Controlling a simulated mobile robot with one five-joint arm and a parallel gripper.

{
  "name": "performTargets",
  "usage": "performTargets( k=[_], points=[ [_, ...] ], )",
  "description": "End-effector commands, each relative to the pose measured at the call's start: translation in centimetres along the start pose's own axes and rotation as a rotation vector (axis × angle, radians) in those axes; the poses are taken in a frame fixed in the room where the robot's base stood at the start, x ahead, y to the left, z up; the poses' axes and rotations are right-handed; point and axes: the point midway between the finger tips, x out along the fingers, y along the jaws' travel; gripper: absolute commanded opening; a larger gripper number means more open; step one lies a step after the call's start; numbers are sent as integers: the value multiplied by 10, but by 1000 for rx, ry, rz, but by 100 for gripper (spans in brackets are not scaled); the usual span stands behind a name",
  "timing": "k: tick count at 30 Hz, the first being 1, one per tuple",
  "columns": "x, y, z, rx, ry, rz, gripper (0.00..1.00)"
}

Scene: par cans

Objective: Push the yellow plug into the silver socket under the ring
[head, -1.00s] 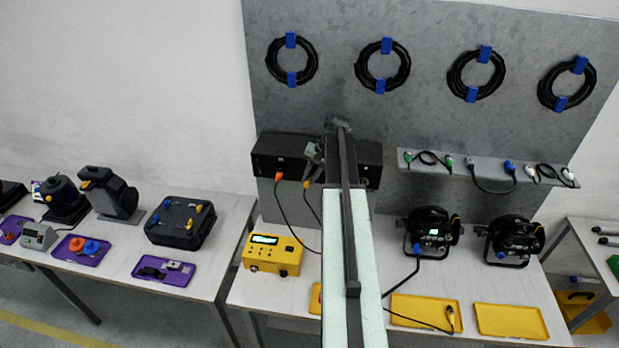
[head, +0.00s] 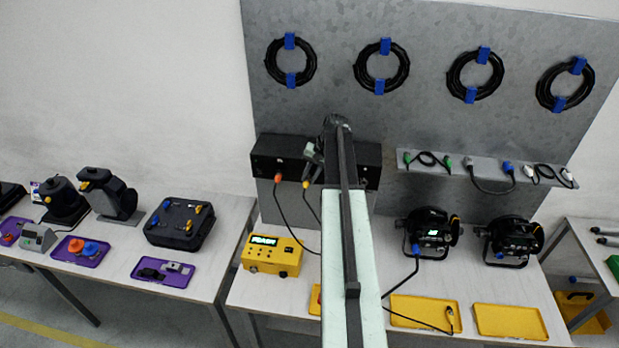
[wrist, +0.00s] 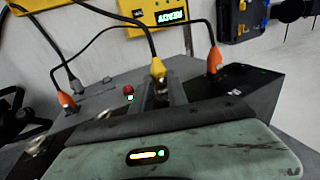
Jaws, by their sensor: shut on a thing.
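The yellow plug (wrist: 157,69) is between the two dark fingers of my gripper (wrist: 163,92) in the wrist view, its cable running up and away. Its silver front end points down toward the dark box (wrist: 245,90); I cannot tell how deep it sits in a socket. In the head view the yellow plug (head: 306,182) shows at the front of the dark box (head: 283,157), beside my gripper (head: 312,158). My gripper is shut on the plug. The silver socket is hidden behind the plug and fingers, and I cannot make out a ring around it.
A red light (wrist: 128,89) is near my fingers. A yellow tester (head: 272,256) stands on the table below.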

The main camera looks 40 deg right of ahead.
Motion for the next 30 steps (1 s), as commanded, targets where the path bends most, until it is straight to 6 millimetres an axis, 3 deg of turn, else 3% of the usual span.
performTargets(
  k=[30],
  points=[
    [0, -1, -7, -1, -1, 5, 0]
  ],
)
